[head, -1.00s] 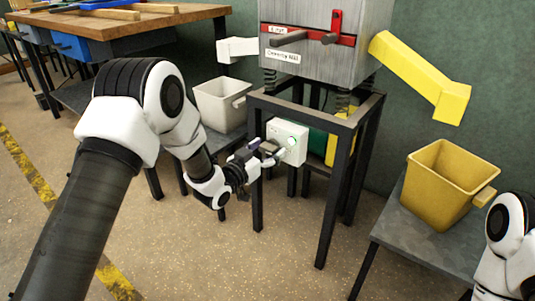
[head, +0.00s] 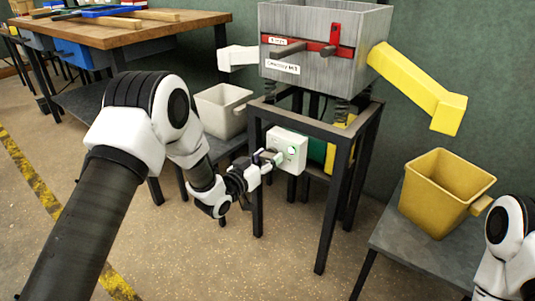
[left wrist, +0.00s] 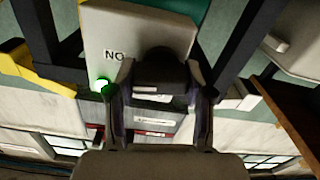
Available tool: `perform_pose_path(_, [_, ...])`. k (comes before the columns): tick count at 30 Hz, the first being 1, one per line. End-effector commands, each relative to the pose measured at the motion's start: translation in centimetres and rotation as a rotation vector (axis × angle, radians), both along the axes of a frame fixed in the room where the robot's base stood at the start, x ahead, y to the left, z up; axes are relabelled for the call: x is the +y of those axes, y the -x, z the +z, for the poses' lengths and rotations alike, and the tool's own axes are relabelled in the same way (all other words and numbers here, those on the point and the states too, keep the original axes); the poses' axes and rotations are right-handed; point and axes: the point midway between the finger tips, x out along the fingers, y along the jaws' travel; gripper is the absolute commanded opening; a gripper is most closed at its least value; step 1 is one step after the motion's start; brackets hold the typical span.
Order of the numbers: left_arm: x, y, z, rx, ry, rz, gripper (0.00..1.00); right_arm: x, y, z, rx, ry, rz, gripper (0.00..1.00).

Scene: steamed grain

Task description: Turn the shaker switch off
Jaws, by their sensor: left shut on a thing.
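The shaker's white switch box (head: 290,141) is mounted on the dark stand under the grey shaker. A green light (head: 291,150) glows on its front, and also shows in the left wrist view (left wrist: 102,86). There the box (left wrist: 135,28) carries a label reading "NO" as seen. My left gripper (head: 268,158) is at the box front, shut on the dark switch knob (left wrist: 160,75). Its fingers lie on both sides of the knob and partly hide it. The knob's exact turn is hard to tell. My right gripper is out of view; only part of that arm shows at the right edge.
The grey shaker (head: 315,72) stands on springs above the dark stand (head: 333,195). A yellow chute (head: 415,88) slopes right above a yellow bucket (head: 440,190). A pale bucket (head: 220,112) stands behind my left arm, near the workbench (head: 130,35).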

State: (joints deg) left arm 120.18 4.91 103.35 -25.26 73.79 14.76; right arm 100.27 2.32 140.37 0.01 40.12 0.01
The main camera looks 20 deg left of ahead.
Motion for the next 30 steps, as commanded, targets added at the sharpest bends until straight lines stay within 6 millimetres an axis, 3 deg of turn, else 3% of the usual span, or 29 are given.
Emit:
perform_pose_path(12, [0.0, 0.0, 0.4, 0.131, 0.350, 0.000, 0.17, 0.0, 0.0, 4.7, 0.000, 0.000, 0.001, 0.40])
perform_pose_path(30, [0.2, 0.0, 0.2, 0.324, 0.886, 0.000, 0.17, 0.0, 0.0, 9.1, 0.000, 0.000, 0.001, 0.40])
